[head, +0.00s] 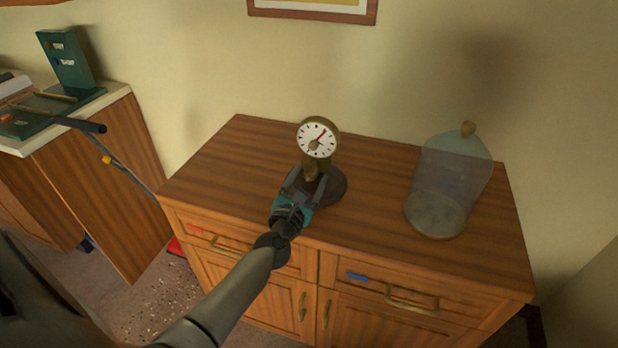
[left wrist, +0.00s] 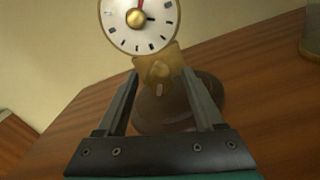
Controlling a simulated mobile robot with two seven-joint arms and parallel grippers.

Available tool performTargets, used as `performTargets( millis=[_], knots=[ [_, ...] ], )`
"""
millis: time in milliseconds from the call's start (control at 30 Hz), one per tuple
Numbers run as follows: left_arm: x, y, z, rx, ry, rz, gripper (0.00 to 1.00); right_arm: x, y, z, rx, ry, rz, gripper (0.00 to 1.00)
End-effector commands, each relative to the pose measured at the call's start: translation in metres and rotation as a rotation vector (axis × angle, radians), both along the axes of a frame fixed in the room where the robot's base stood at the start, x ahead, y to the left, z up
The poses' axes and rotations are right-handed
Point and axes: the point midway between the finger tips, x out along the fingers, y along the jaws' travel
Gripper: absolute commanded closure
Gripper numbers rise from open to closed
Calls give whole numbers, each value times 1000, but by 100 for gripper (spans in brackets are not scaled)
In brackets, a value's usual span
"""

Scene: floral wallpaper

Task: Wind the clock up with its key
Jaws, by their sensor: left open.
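The clock has a round white dial (head: 317,138) with a red hand and a brass rim, on a brass stand with a dark round base (head: 336,188). It stands upright on the wooden cabinet top. My left gripper (head: 311,175) is open in front of the stand, below the dial. In the left wrist view, a small brass knob-like piece, apparently the key (left wrist: 159,71), sits on the stand below the dial (left wrist: 140,22). It lies between the tips of my open fingers (left wrist: 160,76), with gaps visible at both sides. My right gripper is not in view.
The cabinet top (head: 385,215) is clear around the clock. A glass dome (head: 452,180) with a brass knob stands at the right. The cabinet has drawers with brass handles (head: 412,299). A white-topped counter with green items (head: 66,60) is at the left.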

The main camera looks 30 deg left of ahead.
Motion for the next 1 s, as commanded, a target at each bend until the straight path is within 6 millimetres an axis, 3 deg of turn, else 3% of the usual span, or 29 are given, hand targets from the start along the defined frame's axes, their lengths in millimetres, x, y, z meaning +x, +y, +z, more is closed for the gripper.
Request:
performTargets(
  millis=[233, 833, 1000],
  knots=[
    [0, 0, 0, 0, 0, 0, 33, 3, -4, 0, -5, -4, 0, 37],
    [0, 0, 0, 1, 0, 0, 100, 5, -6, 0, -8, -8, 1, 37],
    [0, 0, 0, 1, 0, 0, 100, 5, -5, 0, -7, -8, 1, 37]
  ],
)
